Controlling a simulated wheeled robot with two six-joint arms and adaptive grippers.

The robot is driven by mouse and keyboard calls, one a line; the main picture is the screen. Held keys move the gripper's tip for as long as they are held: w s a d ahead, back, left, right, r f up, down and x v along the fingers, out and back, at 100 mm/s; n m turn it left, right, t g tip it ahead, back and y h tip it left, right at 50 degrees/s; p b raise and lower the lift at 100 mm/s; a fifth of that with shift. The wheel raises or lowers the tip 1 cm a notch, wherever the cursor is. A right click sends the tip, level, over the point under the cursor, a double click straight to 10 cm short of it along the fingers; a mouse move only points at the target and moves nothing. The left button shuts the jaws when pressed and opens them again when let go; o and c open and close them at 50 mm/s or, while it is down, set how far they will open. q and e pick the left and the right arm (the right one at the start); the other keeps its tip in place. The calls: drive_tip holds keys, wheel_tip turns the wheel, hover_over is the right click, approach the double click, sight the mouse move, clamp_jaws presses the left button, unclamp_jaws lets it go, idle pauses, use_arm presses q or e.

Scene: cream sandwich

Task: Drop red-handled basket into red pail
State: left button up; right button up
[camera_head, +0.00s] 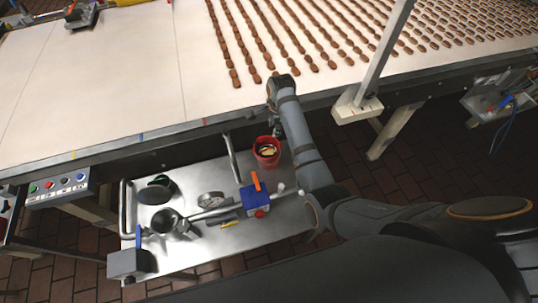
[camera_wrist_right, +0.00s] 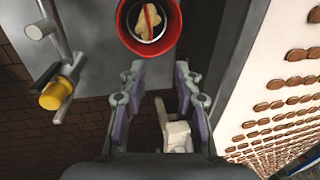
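The red pail (camera_head: 267,163) stands upright on the metal cart under the conveyor edge. It also shows at the top of the right wrist view (camera_wrist_right: 123,30). Inside it lies a dark round basket with a thin red handle (camera_wrist_right: 150,14) across it and a pale, cream-coloured item in it; the basket also shows in the head view (camera_head: 267,151). My right gripper (camera_wrist_right: 158,80) is open, with nothing between its fingertips, beside the pail and apart from the basket. In the head view its fingers (camera_head: 278,132) are small and partly hidden by the arm. My left gripper is not in view.
The steel cart top (camera_head: 190,255) holds a blue box (camera_head: 255,199) with an orange lever, a round gauge (camera_head: 211,199), a dark pan (camera_head: 155,194) and metal pipes. The conveyor (camera_head: 150,90) with rows of brown biscuits lies behind, with a post (camera_head: 384,50) at right.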

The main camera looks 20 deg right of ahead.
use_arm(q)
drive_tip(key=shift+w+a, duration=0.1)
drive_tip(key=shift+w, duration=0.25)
use_arm(e)
wheel_tip(320, 180, up, 12)
drive_tip(key=s, duration=0.2)
drive_tip(key=shift+s, duration=0.2)
